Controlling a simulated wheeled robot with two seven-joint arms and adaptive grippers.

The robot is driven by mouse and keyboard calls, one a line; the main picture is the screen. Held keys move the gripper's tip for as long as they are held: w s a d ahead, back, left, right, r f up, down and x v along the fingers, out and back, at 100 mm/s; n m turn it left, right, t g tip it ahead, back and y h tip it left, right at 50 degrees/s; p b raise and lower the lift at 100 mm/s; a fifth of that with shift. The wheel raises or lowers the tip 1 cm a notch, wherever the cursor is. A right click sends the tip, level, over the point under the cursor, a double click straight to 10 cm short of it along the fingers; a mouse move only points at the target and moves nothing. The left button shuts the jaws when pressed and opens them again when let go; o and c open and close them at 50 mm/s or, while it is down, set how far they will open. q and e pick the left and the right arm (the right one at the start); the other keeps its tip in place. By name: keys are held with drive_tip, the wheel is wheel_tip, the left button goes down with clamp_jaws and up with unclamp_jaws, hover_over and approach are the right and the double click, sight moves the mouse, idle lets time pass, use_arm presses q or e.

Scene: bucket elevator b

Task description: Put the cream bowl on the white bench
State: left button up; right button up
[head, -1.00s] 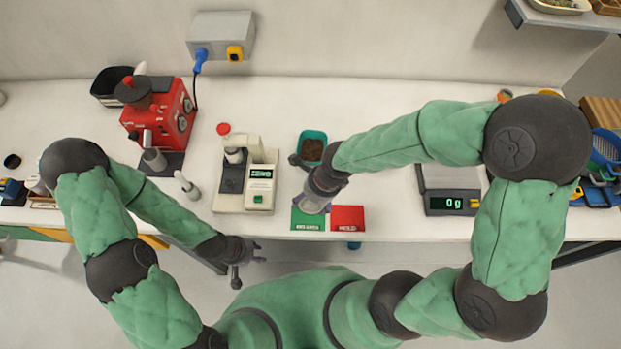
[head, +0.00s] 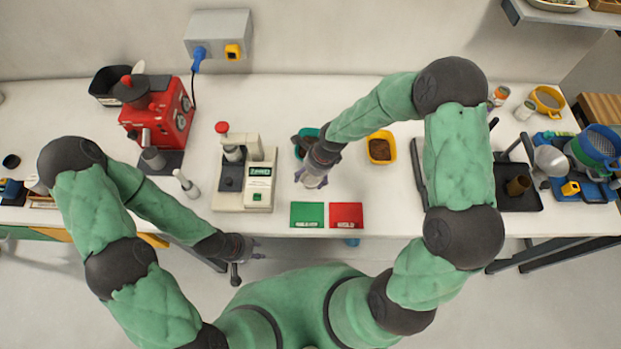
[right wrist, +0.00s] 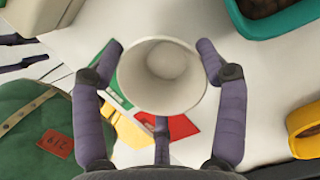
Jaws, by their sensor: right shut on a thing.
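The cream bowl (right wrist: 162,78) is between the fingers of my right gripper (right wrist: 162,70) in the right wrist view, its opening facing the camera and its inside empty. My right gripper is shut on it. In the head view my right gripper (head: 313,179) is over the white bench (head: 375,215), behind the green and red cards, and hides most of the bowl. I cannot tell whether the bowl touches the bench. My left gripper (head: 252,249) is open and empty, in front of the bench's front edge.
A teal container (right wrist: 285,20) and a yellow container (head: 381,147) stand near my right gripper. The green card (head: 307,215) and red card (head: 346,215) lie at the front edge. A cream press-like device (head: 246,180) stands to the left. Bare bench lies right of the cards.

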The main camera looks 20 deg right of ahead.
sight(310, 181)
drive_tip(key=shift+d+x, duration=0.2)
drive_tip(key=shift+x, duration=0.65)
drive_tip(key=shift+d+x, duration=0.2)
drive_tip(key=shift+x, duration=0.6)
drive_tip(key=shift+f, duration=0.2)
drive_tip(key=shift+f, duration=0.1)
drive_tip(key=o, duration=1.2)
drive_tip(key=p+v, duration=0.1)
drive_tip(key=v, duration=1.1)
drive_tip(key=shift+r, duration=0.2)
